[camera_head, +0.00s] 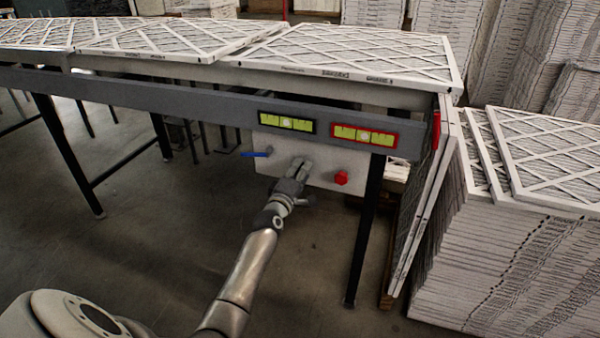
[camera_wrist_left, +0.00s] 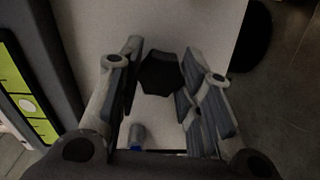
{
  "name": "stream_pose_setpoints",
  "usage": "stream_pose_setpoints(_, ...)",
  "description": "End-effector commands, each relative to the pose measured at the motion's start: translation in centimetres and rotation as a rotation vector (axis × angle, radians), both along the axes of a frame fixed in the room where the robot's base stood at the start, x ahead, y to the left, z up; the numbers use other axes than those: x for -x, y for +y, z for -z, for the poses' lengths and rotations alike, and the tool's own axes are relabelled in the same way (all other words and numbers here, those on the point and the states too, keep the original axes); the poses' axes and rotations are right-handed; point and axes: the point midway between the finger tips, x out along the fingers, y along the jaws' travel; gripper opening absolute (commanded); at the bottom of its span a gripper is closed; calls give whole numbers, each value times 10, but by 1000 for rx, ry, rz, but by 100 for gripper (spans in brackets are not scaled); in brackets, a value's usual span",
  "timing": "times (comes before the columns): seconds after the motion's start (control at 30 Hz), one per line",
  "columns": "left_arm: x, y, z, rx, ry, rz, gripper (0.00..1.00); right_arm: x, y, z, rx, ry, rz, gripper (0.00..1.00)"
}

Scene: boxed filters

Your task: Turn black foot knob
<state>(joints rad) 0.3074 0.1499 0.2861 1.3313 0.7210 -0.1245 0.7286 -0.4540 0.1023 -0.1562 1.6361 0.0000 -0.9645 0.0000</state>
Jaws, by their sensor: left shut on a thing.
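The black knob (camera_wrist_left: 161,72) is a dark, many-sided knob on a pale panel, seen between my left gripper's fingers in the left wrist view. My left gripper (camera_head: 299,170) reaches the white panel (camera_head: 330,163) under the table edge and is shut on the black knob. Its fingers also show on both sides of the knob in the left wrist view (camera_wrist_left: 159,88). In the head view the gripper hides the knob. My right gripper is in neither view.
A blue lever (camera_head: 254,154) is left of my gripper and a red knob (camera_head: 341,177) is right of it. Two framed level gauges, black (camera_head: 287,123) and red (camera_head: 364,134), sit above. Table legs (camera_head: 366,230) and stacked filters (camera_head: 500,250) stand at right.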

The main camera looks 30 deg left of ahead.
Motion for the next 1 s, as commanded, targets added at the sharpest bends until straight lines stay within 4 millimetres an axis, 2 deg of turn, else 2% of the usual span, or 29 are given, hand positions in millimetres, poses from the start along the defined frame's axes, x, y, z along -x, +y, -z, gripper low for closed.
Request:
stream_pose_setpoints(0.07, 0, 0, 0, 1, 1, 0, 9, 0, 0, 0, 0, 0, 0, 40)
stream_pose_setpoints(0.1, 0, 0, 0, 1, 1, 0, 38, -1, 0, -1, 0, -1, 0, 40)
stream_pose_setpoints(0.27, 0, 0, 0, 1, 1, 0, 59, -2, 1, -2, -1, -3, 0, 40)
stream_pose_setpoints(0.67, 3, -1, 0, 3, -1, 1, 59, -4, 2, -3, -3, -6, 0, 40)
stream_pose_setpoints(0.87, 21, -6, 1, 4, -1, 0, 59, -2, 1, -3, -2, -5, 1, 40)
stream_pose_setpoints(1.0, 43, -11, 1, 2, 0, 0, 59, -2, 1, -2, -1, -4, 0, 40)
